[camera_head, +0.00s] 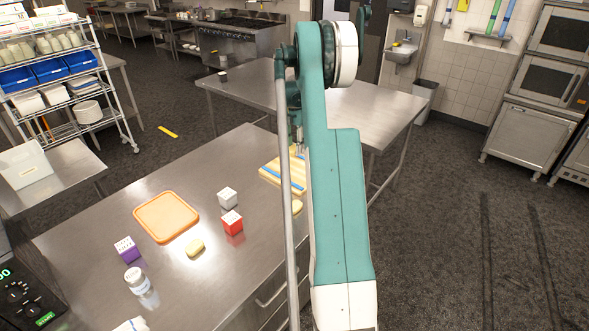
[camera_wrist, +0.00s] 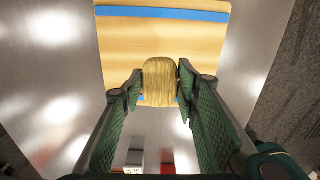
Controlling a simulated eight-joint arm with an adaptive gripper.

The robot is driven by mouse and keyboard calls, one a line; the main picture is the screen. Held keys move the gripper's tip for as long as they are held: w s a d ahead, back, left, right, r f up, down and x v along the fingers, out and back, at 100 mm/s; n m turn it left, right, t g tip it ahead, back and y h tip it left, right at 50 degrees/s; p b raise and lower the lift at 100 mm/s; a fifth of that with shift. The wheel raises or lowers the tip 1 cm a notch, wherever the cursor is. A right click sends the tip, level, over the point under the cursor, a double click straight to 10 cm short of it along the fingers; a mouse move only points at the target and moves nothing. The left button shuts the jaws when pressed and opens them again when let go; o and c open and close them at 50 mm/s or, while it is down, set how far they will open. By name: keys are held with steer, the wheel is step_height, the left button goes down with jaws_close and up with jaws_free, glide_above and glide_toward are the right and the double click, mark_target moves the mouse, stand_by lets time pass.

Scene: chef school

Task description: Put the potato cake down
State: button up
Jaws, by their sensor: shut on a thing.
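The potato cake (camera_wrist: 160,72), a rounded yellow-brown piece, is between the fingertips of my gripper (camera_wrist: 160,88) in the wrist view. My gripper is shut on it. The cake appears in front of a striped yellow and blue board (camera_wrist: 122,45), near one edge; its height above the board cannot be told. The board (camera_head: 271,174) also shows in the head view, partly behind my arm. There my arm hides most of the gripper. A yellowish piece (camera_head: 297,207) shows beside the board; I cannot tell whether it is the held cake.
A white cube (camera_head: 228,197), a red cube (camera_head: 232,222), another yellow oval piece (camera_head: 195,247), an orange tray (camera_head: 166,217), a purple box (camera_head: 127,249) and a small jar (camera_head: 138,281) stand on the steel table (camera_head: 95,225). Bare steel surrounds them.

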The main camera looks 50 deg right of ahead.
steer(key=shift+d+f, duration=0.1)
stand_by(0.3)
glide_above(295, 168)
steer(key=shift+s+f, duration=0.15)
steer(key=shift+f, duration=2.9)
steer(key=shift+f, duration=1.85)
steer(key=shift+f, duration=0.2)
steer(key=o, duration=0.9)
steer(key=shift+r, duration=0.25)
step_height(295, 168, up, 12)
steer(key=shift+f, duration=0.1)
